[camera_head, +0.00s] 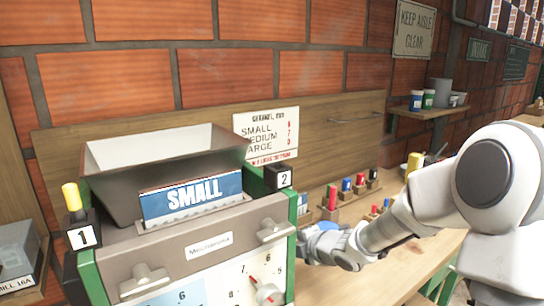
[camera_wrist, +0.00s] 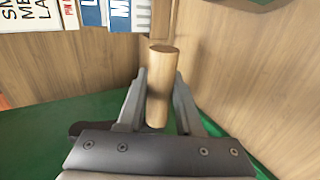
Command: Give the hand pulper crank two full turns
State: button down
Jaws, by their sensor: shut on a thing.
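The hand pulper (camera_head: 175,262) stands at the left in the head view, a grey box with green edges, knobs and dials. A grey hopper (camera_head: 112,168) with a blue SMALL plate sits on top. In the wrist view, my gripper (camera_wrist: 160,88) is shut on an upright, round wooden handle (camera_wrist: 162,60), which stands between the two fingers. The handle looks like the crank's grip. In the head view my gripper (camera_head: 315,243) is at the pulper's right side; its fingertips, the handle and the crank arm cannot be made out there.
A wooden bench (camera_head: 380,270) runs right of the pulper, with small coloured pegs in blocks (camera_head: 345,192) behind my arm. A wooden backboard (camera_head: 345,140) and brick wall close off the back. A shelf (camera_head: 430,111) with pots hangs at the right.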

jog(key=shift+w+a+r, duration=0.15)
jog(key=shift+w+r, duration=0.05)
jog(key=shift+w+a, duration=0.45)
jog(key=shift+w, duration=0.2)
jog(key=shift+w+a, duration=0.45)
jog(key=shift+w, duration=0.2)
jog(key=shift+w+r, duration=0.1)
jog(key=shift+w, duration=0.05)
jog(key=shift+a, duration=0.1)
jog(key=w+a, duration=0.1)
jog(key=w+r, duration=0.1)
jog(key=shift+w+a+r+p, duration=0.2)
jog(key=shift+w+a+p, duration=0.15)
